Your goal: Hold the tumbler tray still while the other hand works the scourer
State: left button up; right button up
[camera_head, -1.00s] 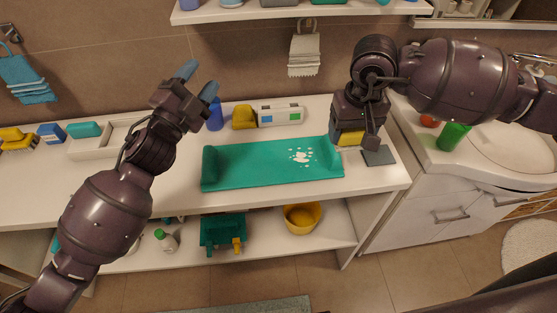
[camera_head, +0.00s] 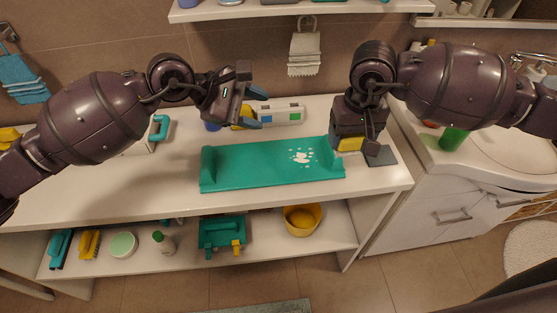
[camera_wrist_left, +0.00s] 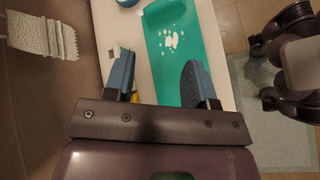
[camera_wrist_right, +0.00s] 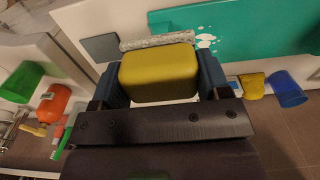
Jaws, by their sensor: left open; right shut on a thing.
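The teal tray (camera_head: 255,172) lies on the white counter with raised ends and a white splotchy patch on its right part. It also shows in the left wrist view (camera_wrist_left: 182,65) and right wrist view (camera_wrist_right: 265,30). My right gripper (camera_head: 352,145) is shut on the yellow scourer (camera_wrist_right: 158,73), which has a rough grey side, at the tray's right end. I cannot tell whether the scourer touches the tray. My left gripper (camera_head: 258,108) is open and empty above the counter behind the tray; its fingers (camera_wrist_left: 160,85) show apart in its wrist view.
A dark grey pad (camera_head: 381,156) lies right of the tray. Behind the tray are a blue cup (camera_head: 212,126) and a white box (camera_head: 284,114) with coloured squares. The counter's front left is clear.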

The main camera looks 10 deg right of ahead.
pick_arm(q)
jog(key=w+a+f+m+t+y, duration=0.1)
jog(key=w+a+f+m+y, duration=0.1)
jog(key=a+f+m+y, duration=0.4)
jog(key=m+t+y, duration=0.1)
jog(key=m+y, duration=0.3)
send_over(204, 159)
jog(key=shift+w+d+f, duration=0.2)
jog(key=shift+f, duration=0.4)
jog(key=shift+w+d+f, duration=0.15)
jog(key=shift+d+f, duration=0.05)
jog(key=shift+f, duration=0.35)
jog(key=shift+s+a+m+y, duration=0.15)
jog(key=shift+a+m+y, duration=0.25)
jog(key=shift+m, duration=0.2)
jog(key=shift+f+b, duration=1.1)
jog(key=shift+f, duration=1.55)
pick_arm(e)
jog(key=shift+f, duration=1.7)
pick_arm(q)
jog(key=shift+f+b, duration=1.5)
jog(key=shift+f, duration=1)
pick_arm(e)
jog(key=shift+g, duration=0.5)
jog(key=shift+s+f, duration=0.1)
jog(key=shift+f, duration=2.4)
pick_arm(q)
jog(key=c, duration=0.8)
